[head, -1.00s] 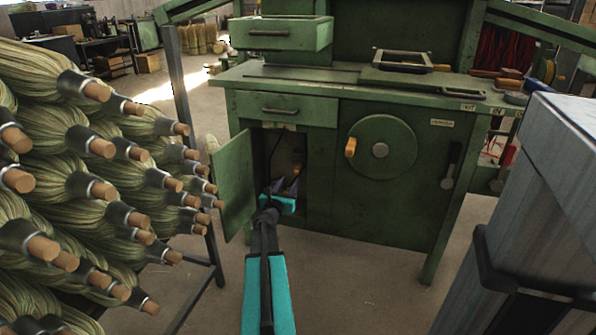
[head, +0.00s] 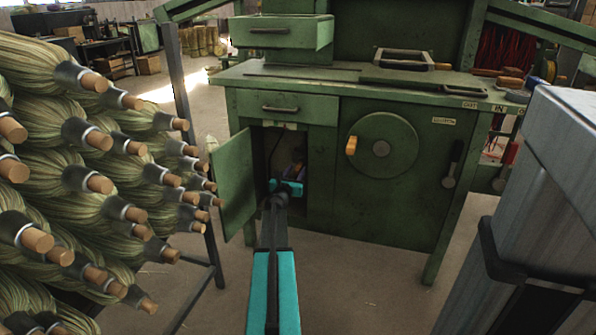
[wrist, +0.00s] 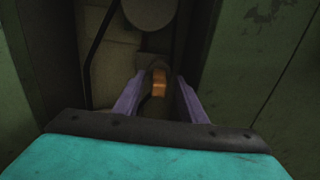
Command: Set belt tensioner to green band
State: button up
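The wrist view looks into the open cabinet of the green machine. A small orange-brown knob or handle (wrist: 159,84), perhaps the tensioner's, shows inside, on a dark mount. My gripper (wrist: 159,91) is open. Its two purple fingers point inward, with the knob seen between their tips; I cannot tell whether they touch it. A dark belt (wrist: 97,48) runs down at the left, and a round grey wheel (wrist: 149,10) sits above the knob. No green band can be made out. In the head view my gripper (head: 297,170) is inside the cabinet opening, its fingers mostly in shadow.
The cabinet door (head: 234,184) stands open on the left of the opening. A rack of bristle bundles (head: 90,185) fills the left. A grey metal block (head: 545,215) stands at right.

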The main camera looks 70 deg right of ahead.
aim_at(300, 166)
jog(key=shift+d, duration=1.45)
grip_shut()
